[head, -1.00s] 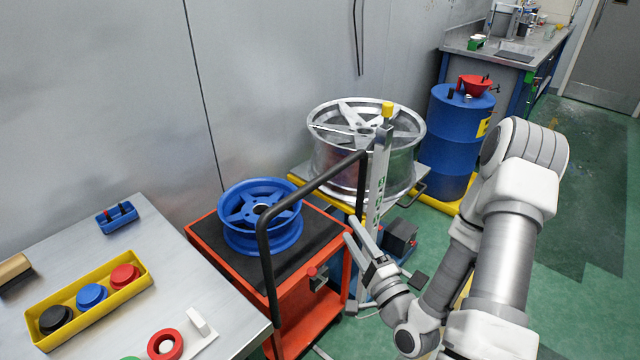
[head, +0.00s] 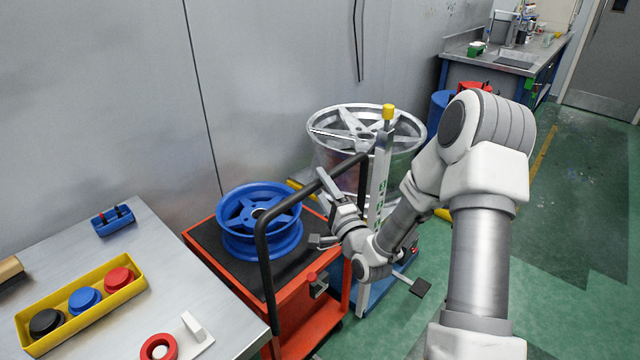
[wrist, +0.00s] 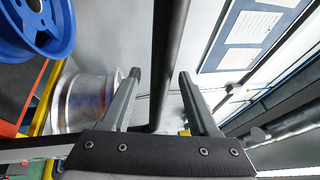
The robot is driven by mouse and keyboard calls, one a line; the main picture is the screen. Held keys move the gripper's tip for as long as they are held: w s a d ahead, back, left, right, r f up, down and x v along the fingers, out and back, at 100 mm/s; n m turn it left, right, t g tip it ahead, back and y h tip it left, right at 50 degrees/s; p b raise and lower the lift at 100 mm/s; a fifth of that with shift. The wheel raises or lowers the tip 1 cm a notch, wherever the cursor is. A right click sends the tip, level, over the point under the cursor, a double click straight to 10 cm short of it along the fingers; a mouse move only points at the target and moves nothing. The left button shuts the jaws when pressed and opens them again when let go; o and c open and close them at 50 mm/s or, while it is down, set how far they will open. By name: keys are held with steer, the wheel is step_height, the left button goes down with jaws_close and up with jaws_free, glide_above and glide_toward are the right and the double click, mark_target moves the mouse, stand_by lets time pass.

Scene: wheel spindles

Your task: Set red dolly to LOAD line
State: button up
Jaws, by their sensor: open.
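The red dolly (head: 326,316) is an orange-red cart with a black top mat and a black tubular push handle (head: 264,262). A blue wheel (head: 285,233) lies on its top. My gripper (head: 321,210) is at the handle's right side in the head view, beside its sloping upper bar. In the wrist view my gripper (wrist: 160,75) is open, and the black handle bar (wrist: 168,50) runs between its two fingers. The fingers are not closed on it; contact is unclear. I cannot make out a LOAD line marking.
A silver wheel (head: 400,160) stands behind a grey post (head: 380,190) with a yellow cap, right of the dolly. A steel table (head: 190,270) with a yellow tray (head: 137,285) is at the left. Green floor (head: 580,250) is open at the right.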

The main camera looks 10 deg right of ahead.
steer(key=shift+w+a+r, duration=0.1)
steer(key=shift+w, duration=0.4)
jaws_close()
stand_by(1.2)
